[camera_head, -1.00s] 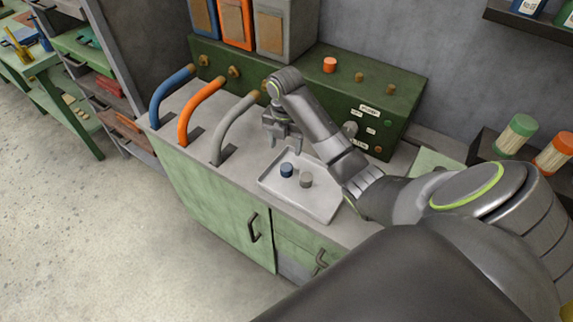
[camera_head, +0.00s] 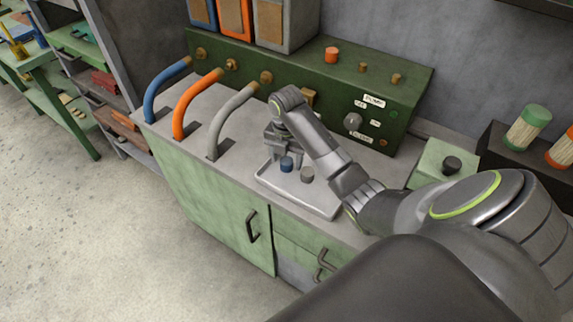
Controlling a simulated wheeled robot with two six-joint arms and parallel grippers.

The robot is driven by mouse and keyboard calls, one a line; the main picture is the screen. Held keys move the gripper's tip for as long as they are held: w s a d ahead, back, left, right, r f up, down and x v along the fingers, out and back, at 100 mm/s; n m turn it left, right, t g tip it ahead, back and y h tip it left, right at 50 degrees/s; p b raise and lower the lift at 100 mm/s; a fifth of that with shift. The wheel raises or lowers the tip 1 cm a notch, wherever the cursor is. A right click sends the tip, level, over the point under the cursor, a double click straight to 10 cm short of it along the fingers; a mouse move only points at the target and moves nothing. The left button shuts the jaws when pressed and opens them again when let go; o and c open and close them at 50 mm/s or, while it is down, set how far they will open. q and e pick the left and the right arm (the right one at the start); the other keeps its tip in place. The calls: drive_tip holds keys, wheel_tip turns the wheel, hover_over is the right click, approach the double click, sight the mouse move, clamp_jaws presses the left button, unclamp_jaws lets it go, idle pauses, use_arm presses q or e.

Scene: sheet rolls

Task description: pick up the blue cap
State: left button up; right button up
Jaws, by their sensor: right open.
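The blue cap (camera_head: 286,164) stands upright in the white tray (camera_head: 325,212) on the counter, beside a grey cap (camera_head: 307,174). My right gripper (camera_head: 283,153) points down over the tray, right at the blue cap. Its fingers are open and come down around or just behind the cap; I cannot tell whether they touch it. The far side of the cap is partly hidden by the gripper. My left gripper is not in view.
A green pump panel (camera_head: 350,80) stands behind the tray, with an orange cap (camera_head: 332,55) on top. Blue, orange and grey hoses (camera_head: 228,118) curve over the counter to the left. A green box with a black knob (camera_head: 452,164) stands to the right.

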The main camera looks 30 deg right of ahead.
drive_tip(key=c, duration=1)
drive_tip(key=shift+r, duration=0.1)
